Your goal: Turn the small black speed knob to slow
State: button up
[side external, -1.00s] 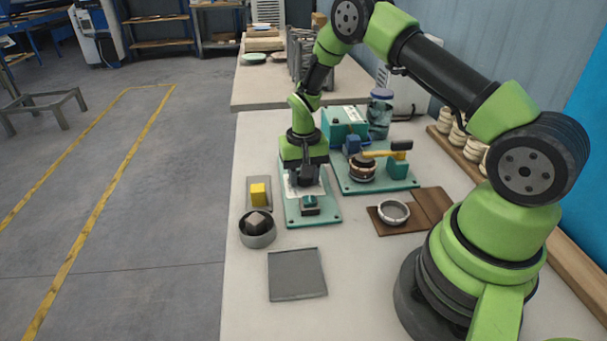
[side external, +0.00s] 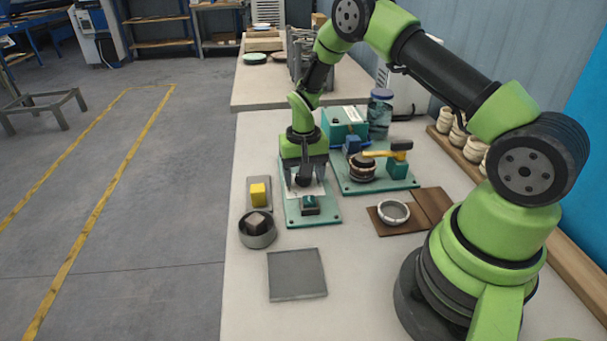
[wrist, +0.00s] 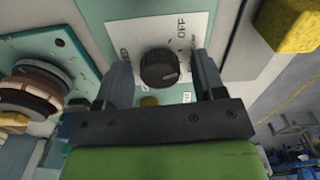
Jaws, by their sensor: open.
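The small black speed knob (wrist: 160,67) sits on a white dial plate (wrist: 199,27) in the wrist view. "OFF" is readable at the plate's upper right; the lettering on the left and below is partly hidden by my fingers. My gripper (wrist: 162,72) is open, with one finger on each side of the knob and visible gaps between. In the side external view my gripper (side external: 304,182) is over the teal base plate (side external: 325,216), and its fingers hide the knob. I cannot tell exactly where the knob points.
A yellow block (side external: 258,193) and a dark bowl (side external: 257,236) holding a block stand to the left. A second teal station (side external: 378,187) with a yellow-handled tool is close on the right. A grey tray (side external: 297,282) lies in front, with clear table around it.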

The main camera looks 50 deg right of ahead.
notch_tip(320, 180, up, 10)
jog(key=shift+f, duration=0.2)
jog(key=s+a+r+n+t, duration=0.1)
jog(key=s+a+r+t, duration=0.2)
jog(key=r, duration=0.5)
jog(key=s+a+r+n+t, duration=0.1)
jog(key=s+a+r, duration=0.3)
jog(key=r, duration=0.4)
jog(key=s+a+r+n+t+y, duration=0.1)
jog(key=s+a+r, duration=0.1)
jog(key=s, duration=0.5)
jog(key=s+a+r+n+t+y, duration=0.1)
jog(key=s+a+r+t, duration=0.1)
jog(key=s, duration=0.5)
jog(key=shift+a, duration=0.5)
jog(key=shift+c, duration=0.4)
